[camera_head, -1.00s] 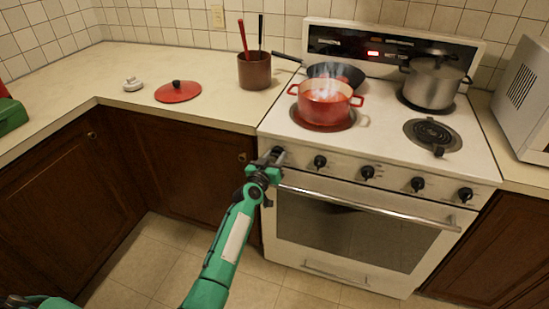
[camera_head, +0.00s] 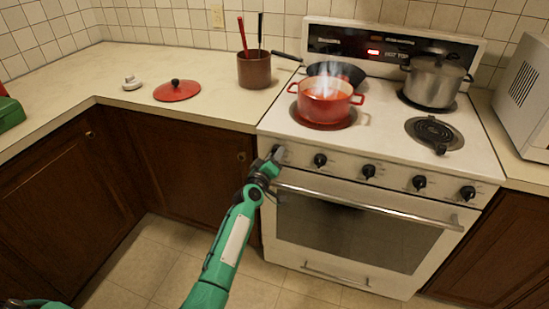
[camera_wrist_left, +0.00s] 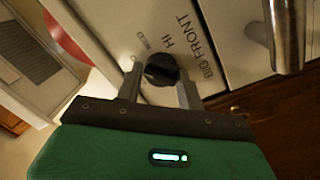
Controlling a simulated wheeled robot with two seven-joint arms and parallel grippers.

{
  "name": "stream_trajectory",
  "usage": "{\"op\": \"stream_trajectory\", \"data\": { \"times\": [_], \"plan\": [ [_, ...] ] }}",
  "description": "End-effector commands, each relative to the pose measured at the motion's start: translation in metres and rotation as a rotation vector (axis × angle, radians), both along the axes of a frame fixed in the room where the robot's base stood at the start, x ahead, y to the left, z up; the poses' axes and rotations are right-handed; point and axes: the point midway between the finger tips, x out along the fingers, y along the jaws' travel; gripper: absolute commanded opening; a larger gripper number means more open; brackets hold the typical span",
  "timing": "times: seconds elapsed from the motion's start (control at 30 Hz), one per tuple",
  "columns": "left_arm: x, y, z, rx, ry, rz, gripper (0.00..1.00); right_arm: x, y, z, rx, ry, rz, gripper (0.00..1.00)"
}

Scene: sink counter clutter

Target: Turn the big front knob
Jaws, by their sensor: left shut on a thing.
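The big front knob (camera_wrist_left: 161,70) is a black knob on the white stove panel, with "BIG FRONT", "HI" and "MED" printed beside it in the left wrist view. My left gripper (camera_wrist_left: 160,88) has one finger on each side of the knob and is shut on it. In the head view my left gripper (camera_head: 273,160) is at the leftmost end of the stove's front panel and mostly hides the knob. A red pot (camera_head: 325,102) with red contents and steam stands on the front left burner. My right gripper is not in view.
Several other black knobs line the panel, the nearest (camera_head: 320,160) to the right. The oven handle (camera_head: 365,207) runs below. A steel pot (camera_head: 434,80) and dark pan (camera_head: 337,70) stand at the back.

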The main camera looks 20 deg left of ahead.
Motion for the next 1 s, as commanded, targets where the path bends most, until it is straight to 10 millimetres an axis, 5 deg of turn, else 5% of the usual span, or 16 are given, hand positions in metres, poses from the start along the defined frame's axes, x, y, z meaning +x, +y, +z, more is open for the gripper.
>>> {"op": "stream_trajectory", "data": {
  "times": [0.8, 0.83, 0.9, 1.0],
  "plan": [
    [-0.0005, 0.0015, -0.0022, -0.132, 0.007, 0.003, 0.15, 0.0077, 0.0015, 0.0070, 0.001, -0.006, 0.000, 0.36],
    [-0.0004, 0.0015, -0.0023, -0.132, 0.007, 0.003, 0.42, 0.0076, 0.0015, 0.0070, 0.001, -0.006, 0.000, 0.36],
    [-0.0005, 0.0013, -0.0022, -0.131, 0.007, 0.003, 0.56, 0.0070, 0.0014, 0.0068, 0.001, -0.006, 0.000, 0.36],
    [-0.0003, 0.0009, -0.0018, -0.131, 0.007, 0.002, 0.58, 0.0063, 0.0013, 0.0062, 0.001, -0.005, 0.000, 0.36]
  ]
}}
